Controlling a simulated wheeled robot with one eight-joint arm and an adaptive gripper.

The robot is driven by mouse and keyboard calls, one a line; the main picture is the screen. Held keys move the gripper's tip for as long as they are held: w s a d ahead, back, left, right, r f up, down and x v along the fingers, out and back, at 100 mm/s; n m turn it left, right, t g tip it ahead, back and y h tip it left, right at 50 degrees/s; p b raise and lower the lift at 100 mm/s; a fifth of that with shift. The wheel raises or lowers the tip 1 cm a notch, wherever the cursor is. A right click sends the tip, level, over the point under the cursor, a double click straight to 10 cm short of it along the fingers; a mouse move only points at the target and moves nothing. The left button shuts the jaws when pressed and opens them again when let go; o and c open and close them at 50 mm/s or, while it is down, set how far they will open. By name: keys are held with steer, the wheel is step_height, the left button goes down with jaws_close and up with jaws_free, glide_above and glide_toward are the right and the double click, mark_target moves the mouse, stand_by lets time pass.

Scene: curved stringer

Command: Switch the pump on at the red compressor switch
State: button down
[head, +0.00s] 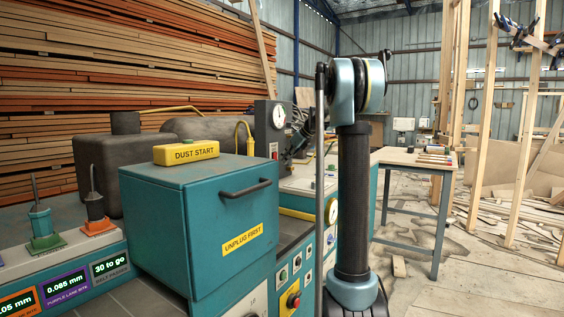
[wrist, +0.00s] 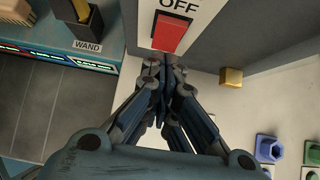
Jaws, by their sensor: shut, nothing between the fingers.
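The red switch (wrist: 172,34) sits on a pale upright panel under the word OFF in the wrist view. My gripper (wrist: 158,64) is shut and empty, its fingertips close below the red switch. I cannot tell whether they touch it or the panel. In the head view my gripper (head: 296,150) is small and dark, beside a grey box with a round gauge (head: 270,125).
A teal cabinet (head: 155,215) marked UNPLUG FIRST, with a yellow DUST START block (head: 186,152), stands in front. A holder labelled WAND (wrist: 90,28) is left of the switch panel. A small yellow block (wrist: 231,77) and several coloured pieces lie right.

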steer(key=v, duration=1.1)
steer(key=shift+s+d, duration=0.2)
steer(key=shift+d, duration=0.2)
steer(key=shift+f, duration=0.1)
step_height(320, 180, down, 10)
steer(key=s+d+t+y, duration=0.2)
steer(key=d+t+y, duration=0.1)
steer(key=t+y, duration=0.2)
steer(key=shift+s+y, duration=0.2)
steer(key=shift+y, duration=0.4)
steer(key=shift+a, duration=0.15)
steer(key=x, duration=1.4)
